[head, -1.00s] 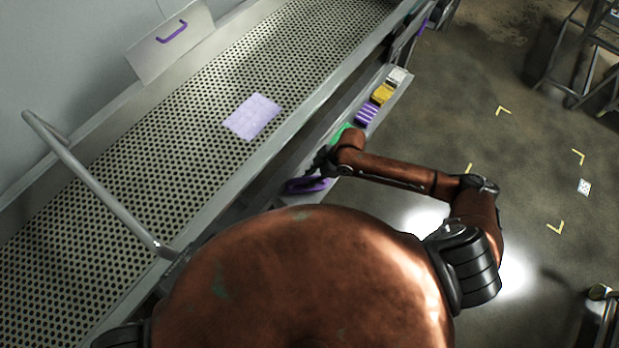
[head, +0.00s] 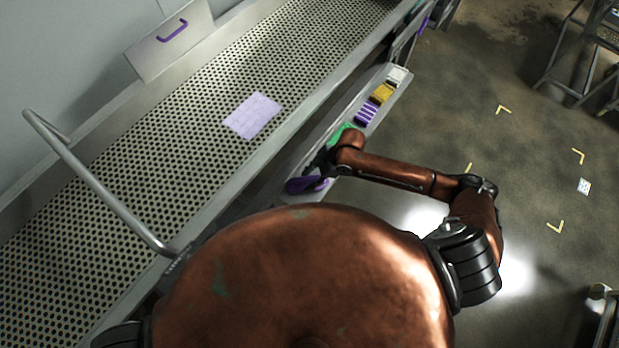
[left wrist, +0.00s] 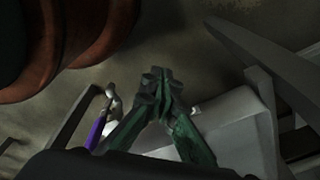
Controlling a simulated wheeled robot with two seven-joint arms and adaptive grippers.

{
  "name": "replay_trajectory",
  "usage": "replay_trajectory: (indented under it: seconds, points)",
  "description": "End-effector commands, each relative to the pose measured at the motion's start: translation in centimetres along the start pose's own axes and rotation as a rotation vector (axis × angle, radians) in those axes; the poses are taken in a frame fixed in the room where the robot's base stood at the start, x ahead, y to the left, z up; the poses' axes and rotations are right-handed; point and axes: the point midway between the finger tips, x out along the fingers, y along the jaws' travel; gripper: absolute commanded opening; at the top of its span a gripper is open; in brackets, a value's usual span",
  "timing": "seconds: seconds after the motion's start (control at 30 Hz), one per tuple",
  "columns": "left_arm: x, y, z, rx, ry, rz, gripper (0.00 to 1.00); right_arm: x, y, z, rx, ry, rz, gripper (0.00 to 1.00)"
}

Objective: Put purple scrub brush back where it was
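The purple scrub brush (head: 302,185) is at the near end of the narrow side shelf, at the tip of my right arm. My right gripper (head: 316,167) looks shut on it, though the fingers are small and dark and partly hide the contact. A bit of purple also shows just right of the brush, over the shelf. My left gripper (left wrist: 160,82) shows only in the left wrist view, its fingertips together with nothing visible between them.
The side shelf (head: 401,91) carries a green item (head: 343,133), a purple-and-white striped block (head: 367,112), a yellow block (head: 382,93) and a white block (head: 397,76). A lilac cloth (head: 253,115) lies on the perforated bed (head: 190,130). Open floor lies to the right.

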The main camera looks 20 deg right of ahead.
Motion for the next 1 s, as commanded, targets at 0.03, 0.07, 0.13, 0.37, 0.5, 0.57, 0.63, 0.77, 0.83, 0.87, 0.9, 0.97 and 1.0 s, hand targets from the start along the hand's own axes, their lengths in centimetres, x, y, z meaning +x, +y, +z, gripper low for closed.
replay_trajectory:
  seconds: [0.03, 0.07, 0.13, 0.37, 0.5, 0.57, 0.63, 0.77, 0.83, 0.87, 0.9, 0.97, 1.0]
  points:
    - [0.1, 0.0, 0.0, 0.0, 0.0, 0.0, 0.0, -0.4, 0.1, 0.0, -0.001, -0.001, 0.002, 0.35]
    - [0.1, 0.0, 0.0, 0.0, 0.0, 0.0, 0.0, -0.7, 0.1, 0.1, -0.001, -0.001, 0.003, 0.35]
    - [0.3, 0.0, 0.0, 0.0, 0.0, 0.0, 0.0, -1.7, 0.2, 0.1, -0.002, -0.001, 0.004, 0.35]
    - [0.9, 0.0, 0.1, 0.0, 0.0, 0.0, 0.0, -6.4, 0.1, 0.1, -0.004, -0.003, 0.004, 0.35]
    - [1.2, 0.1, 0.1, 0.0, 0.0, 0.0, 0.0, -9.2, 0.1, 0.1, -0.003, -0.002, 0.004, 0.35]
    - [1.3, 0.1, 0.1, 0.0, 0.0, 0.0, 0.0, -10.0, 0.1, 0.1, -0.001, -0.002, 0.002, 0.35]
    - [1.4, 0.1, 0.1, 0.0, 0.0, 0.0, 0.0, -10.9, 0.1, 0.1, 0.0, -0.001, 0.002, 0.35]
    - [1.5, 0.1, 0.2, 0.0, 0.0, 0.0, 0.0, -11.8, 0.0, 0.0, 0.0, -0.001, 0.0, 0.35]
    - [1.5, 0.1, 0.1, 0.0, 0.0, 0.0, 0.0, -12.0, 0.0, 0.0, 0.0, 0.0, 0.0, 0.35]
    - [1.5, 0.1, 0.1, 0.0, 0.0, 0.0, 0.0, -12.0, 0.0, 0.0, 0.0, 0.0, -0.001, 0.35]
    - [1.5, 0.1, 0.1, 0.001, 0.0, 0.0, 0.0, -12.0, 0.0, 0.0, 0.0, 0.0, -0.001, 0.35]
    - [1.5, 0.1, 0.1, 0.001, 0.0, 0.0, 0.0, -12.0, 0.0, 0.0, 0.0, 0.001, 0.0, 0.35]
    - [1.4, 0.1, 0.1, 0.001, 0.0, 0.0, 0.0, -12.0, 0.0, -0.1, 0.0, 0.001, 0.0, 0.35]
